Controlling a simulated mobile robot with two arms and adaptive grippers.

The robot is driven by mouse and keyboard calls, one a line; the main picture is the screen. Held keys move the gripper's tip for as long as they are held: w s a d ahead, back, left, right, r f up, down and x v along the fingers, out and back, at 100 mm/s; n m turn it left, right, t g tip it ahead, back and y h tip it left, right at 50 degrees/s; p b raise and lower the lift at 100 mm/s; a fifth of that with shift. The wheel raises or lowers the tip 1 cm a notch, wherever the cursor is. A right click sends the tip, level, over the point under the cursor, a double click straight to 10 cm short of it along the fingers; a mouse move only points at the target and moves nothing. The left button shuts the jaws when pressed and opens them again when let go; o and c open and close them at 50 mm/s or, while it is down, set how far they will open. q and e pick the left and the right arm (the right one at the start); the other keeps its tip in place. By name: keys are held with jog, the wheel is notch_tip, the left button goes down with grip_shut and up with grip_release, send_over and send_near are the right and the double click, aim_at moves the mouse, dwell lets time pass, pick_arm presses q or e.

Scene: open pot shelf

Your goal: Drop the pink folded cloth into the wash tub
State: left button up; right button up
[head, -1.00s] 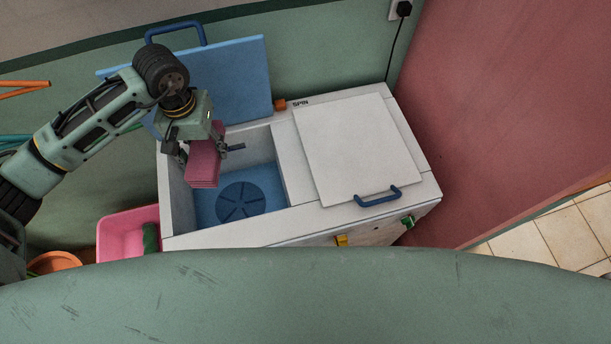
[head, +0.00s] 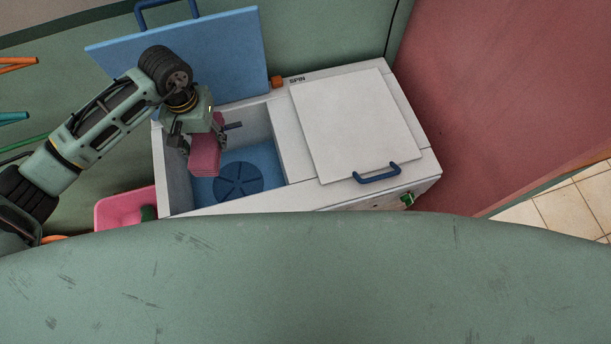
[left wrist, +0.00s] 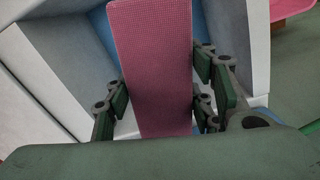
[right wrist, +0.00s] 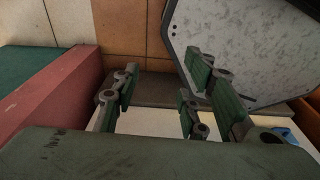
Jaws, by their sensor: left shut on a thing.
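The pink folded cloth (head: 205,157) hangs from my left gripper (head: 204,141), which is shut on it. In the left wrist view the cloth (left wrist: 152,60) stands between the two fingers of the gripper (left wrist: 160,98). In the head view cloth and gripper appear over the opening of the wash tub (head: 264,160), towards its left side. The tub has a blue floor with a dark blue round disc (head: 238,182). The cloth's height above the floor is hard to tell. My right gripper (right wrist: 160,98) is open and empty in the right wrist view.
A blue lid (head: 185,62) stands raised behind the tub. The white spin lid (head: 355,125), with a blue handle, is closed on the right. A pink basin (head: 118,208) sits left of the machine. A red wall (head: 490,90) is close on the right.

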pick_arm(q)
jog(key=o, duration=1.3)
jog(key=shift+r, duration=0.15)
notch_tip(320, 180, up, 12)
pick_arm(e)
jog(key=shift+s+a, duration=0.1)
jog(key=shift+s, duration=0.55)
pick_arm(q)
jog(key=shift+s+f, duration=0.1)
jog(key=shift+f, duration=0.1)
pick_arm(e)
jog(key=shift+s, duration=0.1)
